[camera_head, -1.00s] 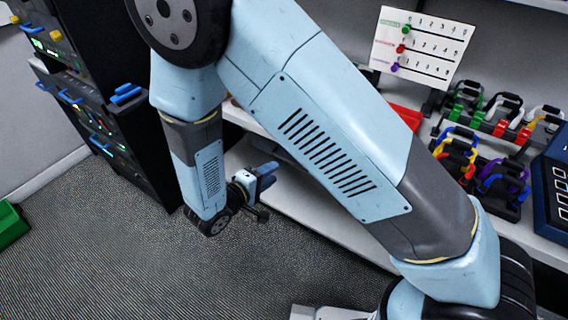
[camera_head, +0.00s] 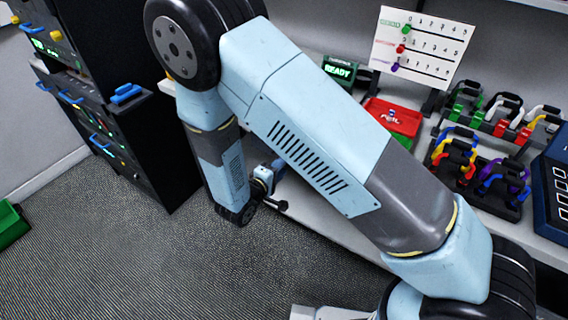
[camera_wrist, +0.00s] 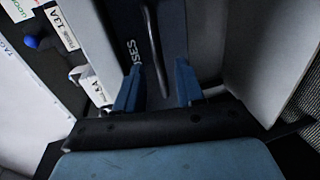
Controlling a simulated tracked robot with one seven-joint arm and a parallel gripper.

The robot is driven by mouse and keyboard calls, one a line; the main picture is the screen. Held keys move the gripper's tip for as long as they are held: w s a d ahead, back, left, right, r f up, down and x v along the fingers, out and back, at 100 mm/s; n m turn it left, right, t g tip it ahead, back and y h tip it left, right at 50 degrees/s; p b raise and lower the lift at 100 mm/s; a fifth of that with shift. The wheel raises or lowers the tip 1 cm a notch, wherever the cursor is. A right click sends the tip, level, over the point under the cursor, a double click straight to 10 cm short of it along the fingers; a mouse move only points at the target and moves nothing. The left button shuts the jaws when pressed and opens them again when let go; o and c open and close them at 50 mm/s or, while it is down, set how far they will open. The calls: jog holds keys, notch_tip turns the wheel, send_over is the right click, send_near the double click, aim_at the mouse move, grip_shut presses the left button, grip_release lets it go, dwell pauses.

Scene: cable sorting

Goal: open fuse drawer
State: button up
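In the wrist view, a dark drawer front (camera_wrist: 174,28) bears the partly visible lettering "USES". A thin dark bar handle (camera_wrist: 153,45) stands out from it. My gripper (camera_wrist: 157,80) is open, its two blue fingers apart on either side of the handle's lower end. I cannot tell whether either finger touches the handle. In the head view, my gripper (camera_head: 268,175) is low by the white bench, partly hidden behind my own arm. The fuse drawer is hidden there.
White labels, one reading 13A (camera_wrist: 62,29), lie left in the wrist view. The head view shows a black cabinet (camera_head: 150,150) at left, a red tray (camera_head: 395,117), a "READY" box (camera_head: 340,71) and several coloured padlock-like pieces (camera_head: 455,150) on the bench. Carpet is clear in front.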

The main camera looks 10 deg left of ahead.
jog(key=shift+x, duration=1.65)
jog(key=shift+c, duration=0.3)
grip_shut()
